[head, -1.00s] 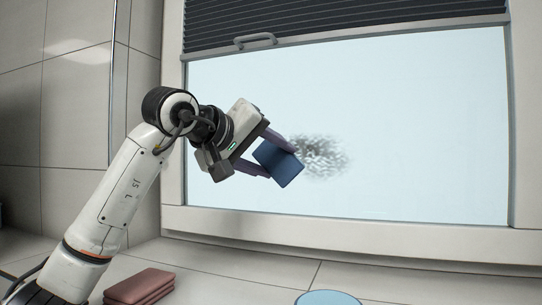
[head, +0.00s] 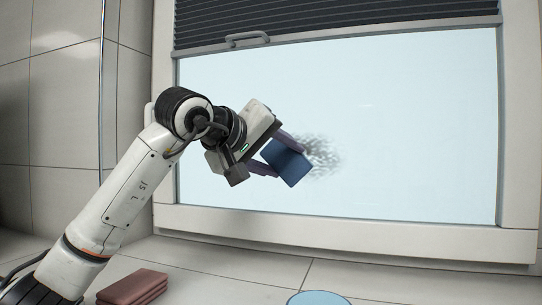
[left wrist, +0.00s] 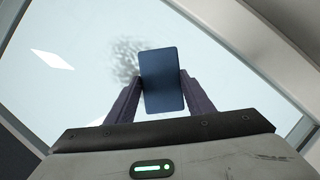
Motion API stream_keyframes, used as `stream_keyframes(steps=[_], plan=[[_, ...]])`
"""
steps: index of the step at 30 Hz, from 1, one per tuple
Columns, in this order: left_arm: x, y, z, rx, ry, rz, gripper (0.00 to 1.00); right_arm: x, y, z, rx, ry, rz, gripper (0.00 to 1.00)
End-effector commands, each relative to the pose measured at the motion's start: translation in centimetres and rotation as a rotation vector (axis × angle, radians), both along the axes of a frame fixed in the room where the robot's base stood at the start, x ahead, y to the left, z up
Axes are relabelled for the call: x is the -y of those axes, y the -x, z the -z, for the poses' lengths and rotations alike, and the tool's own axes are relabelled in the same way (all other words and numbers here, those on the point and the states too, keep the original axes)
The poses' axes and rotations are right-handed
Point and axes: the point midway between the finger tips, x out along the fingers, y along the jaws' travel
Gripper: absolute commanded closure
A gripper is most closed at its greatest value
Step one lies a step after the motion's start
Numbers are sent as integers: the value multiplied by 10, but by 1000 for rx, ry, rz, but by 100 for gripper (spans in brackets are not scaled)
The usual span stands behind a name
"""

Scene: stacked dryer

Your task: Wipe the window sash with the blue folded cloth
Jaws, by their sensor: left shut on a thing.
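The blue folded cloth (head: 286,162) is held between the fingers of my left gripper (head: 277,158), in front of the window pane. In the left wrist view the cloth (left wrist: 162,80) stands between both fingertips of the gripper (left wrist: 162,92). The window sash (head: 420,120) is a pale blue pane in a light frame. A grey speckled smudge (head: 322,156) shows on the pane just right of the cloth, and it also shows in the left wrist view (left wrist: 124,60). The cloth covers part of it. I cannot tell whether the cloth touches the pane. My right gripper is not in view.
A dark pleated blind (head: 330,20) with a grey handle (head: 247,38) hangs across the top of the window. A reddish folded cloth (head: 133,287) and a light blue round thing (head: 318,298) lie on the tiled surface below. The pane's right side is clear.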

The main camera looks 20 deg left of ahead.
Motion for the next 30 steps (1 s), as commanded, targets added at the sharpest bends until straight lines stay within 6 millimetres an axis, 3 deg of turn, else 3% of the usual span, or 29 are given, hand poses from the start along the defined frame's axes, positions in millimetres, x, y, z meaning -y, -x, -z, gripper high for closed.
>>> stream_keyframes(steps=[8,30], plan=[[9,0,-1,1,0,1,70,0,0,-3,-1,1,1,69],[58,-1,-1,2,0,2,70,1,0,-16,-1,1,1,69]])
